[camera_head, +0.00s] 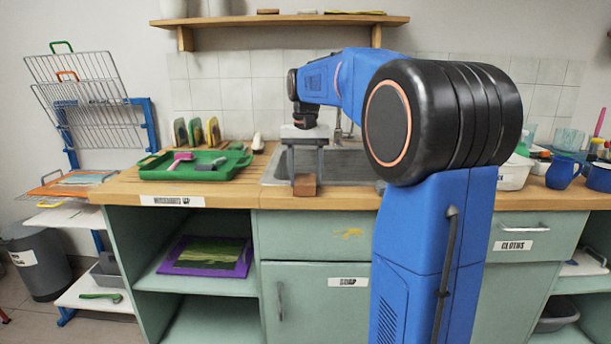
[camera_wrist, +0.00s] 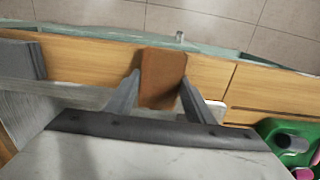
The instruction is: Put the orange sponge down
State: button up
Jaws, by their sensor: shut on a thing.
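The orange sponge (camera_head: 305,185), a brownish-orange block, is between the fingertips of my gripper (camera_head: 305,172) in the head view. It is at the wooden counter strip in front of the sink. In the wrist view the sponge (camera_wrist: 162,70) lies between the two grey fingers of my gripper (camera_wrist: 160,88), which are shut on it. Wooden counter shows on both sides of it. I cannot tell whether its underside touches the counter.
The sink (camera_head: 345,165) lies just behind. A green tray (camera_head: 165,174) with a pink-headed tool and a grey item stands left. A grey block (camera_wrist: 22,58) lies on the counter in the wrist view. Counter beside the sponge is bare; its front edge (camera_head: 230,196) is close.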

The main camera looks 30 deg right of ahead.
aim_at(305, 179)
jog(key=o, duration=1.1)
jog(key=shift+f, duration=0.1)
notch_tip(305, 179, up, 13)
jog(key=shift+s+a+f, duration=0.1)
jog(key=s+a+f+n+t, duration=0.1)
jog(key=s+a+f+n, duration=0.1)
jog(key=s+a+f, duration=0.3)
jog(key=s+a+f+n+t, duration=0.2)
jog(key=s+a+f, duration=0.3)
jog(key=s+f, duration=0.9)
jog(key=s+a+f+n+t, duration=0.1)
jog(key=s+a+f, duration=0.4)
jog(key=s+f, duration=0.5)
jog(key=shift+s+a+f+n+t, duration=0.15)
jog(key=shift+s+a+n+t, duration=0.25)
jog(key=shift+n, duration=0.5)
jog(key=shift+s+d, duration=0.1)
